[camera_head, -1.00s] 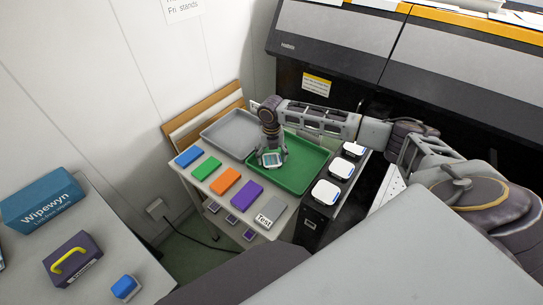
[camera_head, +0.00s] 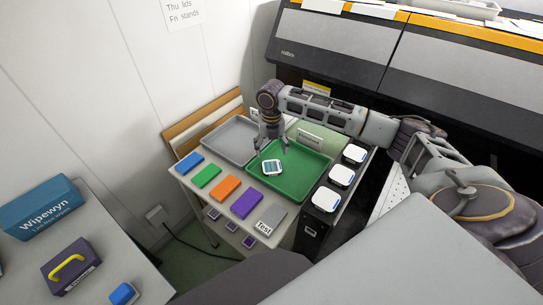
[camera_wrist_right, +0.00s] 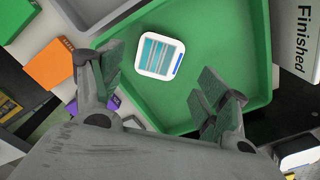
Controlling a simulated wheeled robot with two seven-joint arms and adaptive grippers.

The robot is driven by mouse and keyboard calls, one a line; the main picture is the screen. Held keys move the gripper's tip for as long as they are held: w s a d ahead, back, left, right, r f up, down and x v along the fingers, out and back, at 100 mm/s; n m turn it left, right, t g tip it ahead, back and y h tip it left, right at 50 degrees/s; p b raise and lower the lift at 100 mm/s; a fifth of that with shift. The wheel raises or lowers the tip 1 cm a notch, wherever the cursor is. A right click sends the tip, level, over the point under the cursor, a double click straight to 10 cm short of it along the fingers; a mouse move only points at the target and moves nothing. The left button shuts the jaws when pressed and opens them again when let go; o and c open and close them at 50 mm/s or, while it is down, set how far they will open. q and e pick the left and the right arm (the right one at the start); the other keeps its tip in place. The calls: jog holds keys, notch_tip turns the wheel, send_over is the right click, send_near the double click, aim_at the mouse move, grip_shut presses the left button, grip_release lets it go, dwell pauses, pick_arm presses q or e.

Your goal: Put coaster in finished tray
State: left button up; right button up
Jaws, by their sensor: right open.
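The coaster (camera_head: 272,167) is a white rounded square with a teal striped face. It lies in the green tray (camera_head: 305,179), toward its left side. The coaster also shows in the right wrist view (camera_wrist_right: 160,55), flat on the green floor near the tray's edge. A white sign reading "Finished" (camera_wrist_right: 303,40) stands beside the green tray. My right gripper (camera_head: 271,149) is open and empty just above and behind the coaster; its spread fingers (camera_wrist_right: 160,88) are apart from the coaster in the wrist view. My left gripper is not in view.
A grey tray (camera_head: 226,142) adjoins the green tray at left. Blue, green, orange, purple and grey blocks line the table front. The rest of the green tray is clear.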

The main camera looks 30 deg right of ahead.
jog(key=shift+r, duration=2.2)
